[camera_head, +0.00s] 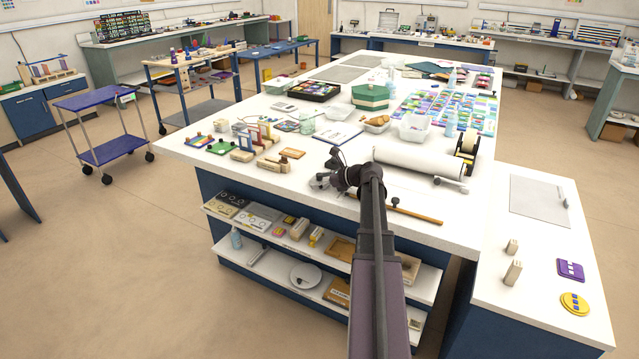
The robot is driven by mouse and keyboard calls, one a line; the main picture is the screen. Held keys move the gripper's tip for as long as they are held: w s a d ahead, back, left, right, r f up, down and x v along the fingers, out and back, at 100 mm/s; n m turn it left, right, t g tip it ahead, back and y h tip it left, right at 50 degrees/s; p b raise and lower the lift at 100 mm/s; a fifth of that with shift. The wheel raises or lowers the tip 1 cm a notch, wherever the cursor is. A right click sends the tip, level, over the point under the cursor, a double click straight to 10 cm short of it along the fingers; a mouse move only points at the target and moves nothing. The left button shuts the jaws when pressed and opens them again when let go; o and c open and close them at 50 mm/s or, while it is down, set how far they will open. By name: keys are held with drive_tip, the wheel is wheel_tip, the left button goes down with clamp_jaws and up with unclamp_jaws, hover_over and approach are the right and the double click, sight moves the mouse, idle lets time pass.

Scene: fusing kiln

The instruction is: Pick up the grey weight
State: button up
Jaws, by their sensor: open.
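My gripper (322,182) is at the end of my dark arm, just above the near edge of the big white worktable (230,166). It is small in the picture; its fingers look apart with nothing between them. No grey weight can be made out with certainty. A small grey object (451,184), possibly the weight, lies at the right end of a white paper roll (418,162), to the right of my gripper. My arm and gripper hide part of the tabletop.
A wooden rod (408,212) lies along the near edge, right of my gripper. A tape roll stand (467,146), clear bin (414,128) and green box (370,96) stand farther back. Wooden blocks and glass pieces are at left. Shelves below the edge hold boxes.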

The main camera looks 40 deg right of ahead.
sight(319, 174)
clamp_jaws()
drive_tip(key=shift+r, duration=0.15)
idle(0.4)
wheel_tip(319, 174, up, 3)
drive_tip(key=p, duration=0.3)
drive_tip(key=shift+r+p, duration=0.2)
drive_tip(key=shift+p, duration=0.15)
drive_tip(key=s+d, duration=0.2)
drive_tip(key=s, duration=0.2)
drive_tip(key=s+d+r+p, duration=0.1)
drive_tip(key=s+d, duration=0.2)
drive_tip(key=s, duration=0.2)
drive_tip(key=s+d, duration=0.3)
drive_tip(key=s, duration=0.1)
drive_tip(key=shift+s+d+r, duration=0.1)
drive_tip(key=shift+s+r, duration=0.05)
drive_tip(key=shift+s, duration=0.25)
